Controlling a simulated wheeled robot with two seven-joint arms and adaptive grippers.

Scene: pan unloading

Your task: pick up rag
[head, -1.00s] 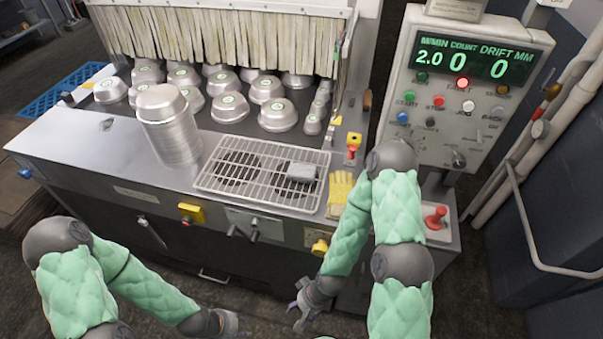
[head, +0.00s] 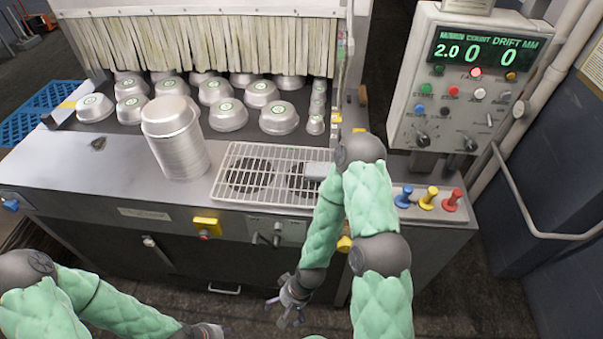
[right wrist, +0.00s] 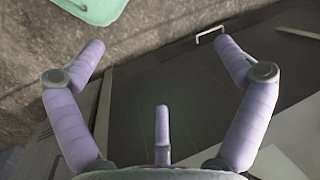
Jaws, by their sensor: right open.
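My right gripper (head: 288,308) hangs low in front of the machine, below the rack and apart from the grey piece. In the right wrist view its fingers (right wrist: 158,55) are spread and empty, with dark cabinet front and floor beyond. My left gripper (head: 208,333) is at the bottom edge of the head view, far from the rack; its finger state is unclear.
A stack of round pans (head: 175,135) stands left of the rack. Several upturned pans (head: 228,112) sit under the strip curtain (head: 200,45). Blue, yellow and red knobs (head: 427,198) stand at the right, below the control panel (head: 465,85). The metal deck's left part (head: 80,165) is mostly clear.

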